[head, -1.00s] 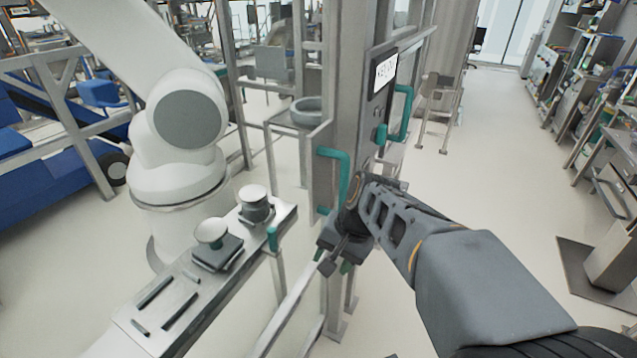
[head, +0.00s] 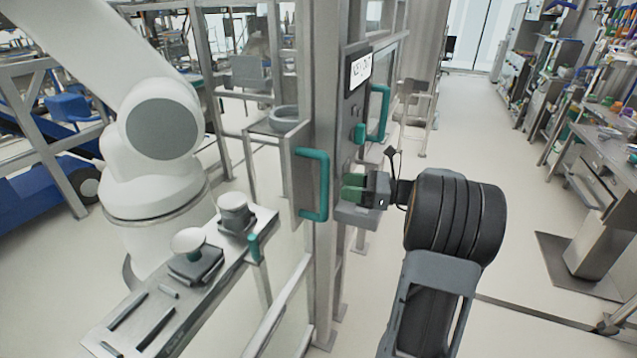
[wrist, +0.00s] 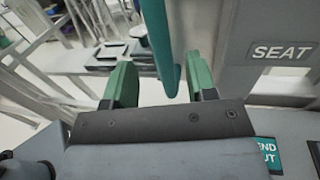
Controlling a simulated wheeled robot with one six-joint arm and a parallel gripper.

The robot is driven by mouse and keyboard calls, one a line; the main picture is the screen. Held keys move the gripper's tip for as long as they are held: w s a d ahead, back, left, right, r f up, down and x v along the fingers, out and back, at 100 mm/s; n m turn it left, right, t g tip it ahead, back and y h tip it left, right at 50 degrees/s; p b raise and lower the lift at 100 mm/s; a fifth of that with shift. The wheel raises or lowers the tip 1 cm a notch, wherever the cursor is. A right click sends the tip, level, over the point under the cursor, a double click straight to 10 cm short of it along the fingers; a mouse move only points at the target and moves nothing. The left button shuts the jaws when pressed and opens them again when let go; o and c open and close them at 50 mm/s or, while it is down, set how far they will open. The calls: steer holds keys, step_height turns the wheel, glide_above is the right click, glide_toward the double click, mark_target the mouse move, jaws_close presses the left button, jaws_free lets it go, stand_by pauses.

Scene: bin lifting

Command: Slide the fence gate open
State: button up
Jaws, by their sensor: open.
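A teal upright bar handle (head: 324,185) is fixed to a grey metal plate (head: 301,165) beside the tall grey fence post (head: 325,90). My gripper (head: 352,187) is just right of this handle in the head view, its green fingers pointing left. In the wrist view, a teal handle (wrist: 160,45) runs down between the two green fingers of my open gripper (wrist: 160,85), with gaps on both sides. Its lower end is near the fingertips, and I cannot tell how deep it sits. A second teal handle (head: 383,112) is farther back on the right.
A white robot arm (head: 150,160) stands at left behind a metal bench (head: 105,335) with fixtures. A dark panel with a white label (head: 360,70) is on the post above my gripper. The floor at right (head: 480,130) is clear before the workbenches.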

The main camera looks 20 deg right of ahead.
steer(key=x, duration=0.8)
steer(key=shift+a, duration=0.15)
steer(key=shift+w, duration=0.1)
steer(key=shift+c, duration=0.4)
jaws_close()
